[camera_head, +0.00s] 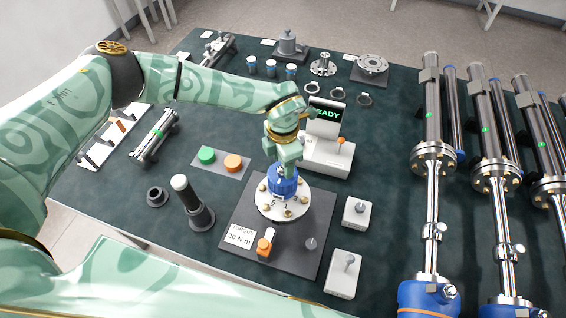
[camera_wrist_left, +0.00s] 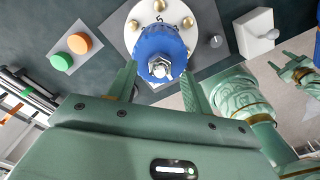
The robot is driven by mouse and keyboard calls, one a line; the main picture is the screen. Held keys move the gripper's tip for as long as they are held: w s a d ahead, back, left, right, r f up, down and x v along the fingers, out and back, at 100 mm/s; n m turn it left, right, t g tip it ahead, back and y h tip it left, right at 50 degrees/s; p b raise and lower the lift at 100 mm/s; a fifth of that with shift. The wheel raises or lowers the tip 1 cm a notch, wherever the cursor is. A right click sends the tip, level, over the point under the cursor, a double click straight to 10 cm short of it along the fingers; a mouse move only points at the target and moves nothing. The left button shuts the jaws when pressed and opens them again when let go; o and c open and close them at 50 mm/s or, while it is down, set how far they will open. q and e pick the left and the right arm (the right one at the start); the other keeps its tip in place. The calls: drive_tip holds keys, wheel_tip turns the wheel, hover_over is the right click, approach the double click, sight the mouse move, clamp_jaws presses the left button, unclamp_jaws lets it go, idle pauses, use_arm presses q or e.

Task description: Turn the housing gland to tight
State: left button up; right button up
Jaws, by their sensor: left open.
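The housing gland (camera_head: 284,181) is a blue ribbed cap standing on a round white flange (camera_head: 270,208) with bolts and dial marks. In the left wrist view the blue gland (camera_wrist_left: 152,43) has a metal hex nut (camera_wrist_left: 160,67) at its centre. My left gripper (camera_head: 285,160) is over the gland, pointing down. In the left wrist view its two fingers (camera_wrist_left: 161,88) are apart, one to each side of the gland's near edge, with gaps visible. My right gripper (camera_wrist_left: 280,64) shows small at the right of the left wrist view, its two fingers apart and empty.
A dark plate (camera_head: 318,225) carries the flange, a torque label (camera_head: 239,237) and an orange-topped switch (camera_head: 266,243). Behind stands a box with a READY display (camera_head: 326,113). Green and orange buttons (camera_head: 219,161) are left, a black post (camera_head: 195,205) nearer. Tall metal cylinders (camera_head: 431,120) line the right.

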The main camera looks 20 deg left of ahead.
use_arm(q)
wheel_tip(320, 180, up, 15)
drive_tip(key=shift+f, duration=0.2)
idle(0.4)
